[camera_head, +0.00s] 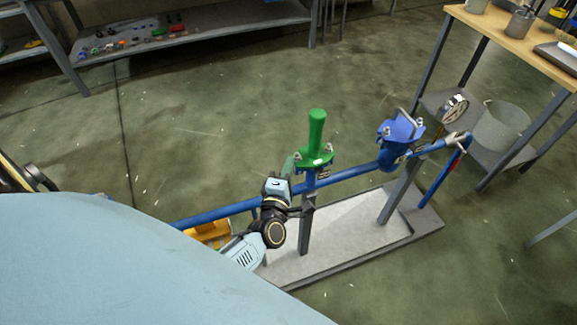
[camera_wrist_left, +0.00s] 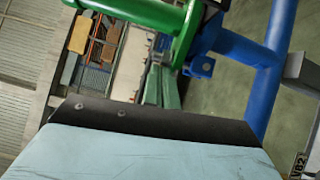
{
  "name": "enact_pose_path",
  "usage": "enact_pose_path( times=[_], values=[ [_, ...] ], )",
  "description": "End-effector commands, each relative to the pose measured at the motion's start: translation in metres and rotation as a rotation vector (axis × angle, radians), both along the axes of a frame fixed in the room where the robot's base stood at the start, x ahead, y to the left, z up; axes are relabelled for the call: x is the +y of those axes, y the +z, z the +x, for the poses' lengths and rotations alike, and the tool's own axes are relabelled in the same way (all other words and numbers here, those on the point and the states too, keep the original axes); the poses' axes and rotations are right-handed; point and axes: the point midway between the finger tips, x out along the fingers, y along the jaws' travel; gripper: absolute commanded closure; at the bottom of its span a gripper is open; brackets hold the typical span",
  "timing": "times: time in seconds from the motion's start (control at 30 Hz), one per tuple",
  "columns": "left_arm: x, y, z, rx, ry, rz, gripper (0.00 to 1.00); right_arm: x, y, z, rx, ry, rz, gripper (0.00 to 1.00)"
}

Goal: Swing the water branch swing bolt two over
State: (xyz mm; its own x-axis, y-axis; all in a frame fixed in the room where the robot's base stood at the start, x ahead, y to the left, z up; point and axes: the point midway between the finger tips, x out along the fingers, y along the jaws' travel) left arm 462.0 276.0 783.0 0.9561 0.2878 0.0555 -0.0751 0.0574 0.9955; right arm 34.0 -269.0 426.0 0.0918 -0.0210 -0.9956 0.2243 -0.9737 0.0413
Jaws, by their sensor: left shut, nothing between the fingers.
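A blue pipe branch (camera_head: 345,176) runs over a low skid. A green upright cylinder on a green flange (camera_head: 316,130) stands on it, and a blue lidded body (camera_head: 400,129) with a bail-like handle sits further right. My left gripper (camera_head: 290,166) is shut and empty, just left of the green flange. In the left wrist view its fingers (camera_wrist_left: 161,86) point up beside the green part (camera_wrist_left: 150,14) and a blue lug (camera_wrist_left: 201,67). I cannot tell whether they touch. Small bolt parts show at the green flange, but I cannot tell which is swing bolt two. My right gripper is not in view.
The grey skid plate (camera_head: 345,235) lies under the pipe. A wooden-topped table (camera_head: 520,38) and a grey bucket (camera_head: 500,125) are at right. A shelf (camera_head: 190,35) is behind. Open floor lies between.

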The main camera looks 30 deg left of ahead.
Motion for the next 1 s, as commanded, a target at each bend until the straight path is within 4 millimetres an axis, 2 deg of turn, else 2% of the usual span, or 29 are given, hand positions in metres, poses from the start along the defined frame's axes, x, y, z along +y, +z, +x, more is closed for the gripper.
enact_pose_path(
  times=[0.17, 0.37, 0.5, 0.7, 0.83, 1.0],
  values=[
    [0.003, 0.000, -0.005, 0.001, -0.002, 0.002, 1.00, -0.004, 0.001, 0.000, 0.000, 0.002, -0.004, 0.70],
    [0.014, -0.002, -0.026, 0.004, -0.014, 0.002, 1.00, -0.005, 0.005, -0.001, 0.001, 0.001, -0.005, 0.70],
    [0.003, -0.003, -0.061, 0.004, -0.013, -0.003, 1.00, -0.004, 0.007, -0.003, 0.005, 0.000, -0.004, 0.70],
    [-0.008, -0.003, -0.098, 0.002, -0.012, -0.001, 1.00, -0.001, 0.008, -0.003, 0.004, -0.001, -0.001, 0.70],
    [-0.012, -0.004, -0.111, 0.001, -0.012, -0.001, 1.00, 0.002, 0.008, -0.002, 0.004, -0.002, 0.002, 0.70],
    [-0.014, -0.003, -0.118, -0.001, -0.011, 0.000, 1.00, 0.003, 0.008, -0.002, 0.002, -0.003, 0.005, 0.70]
  ],
)
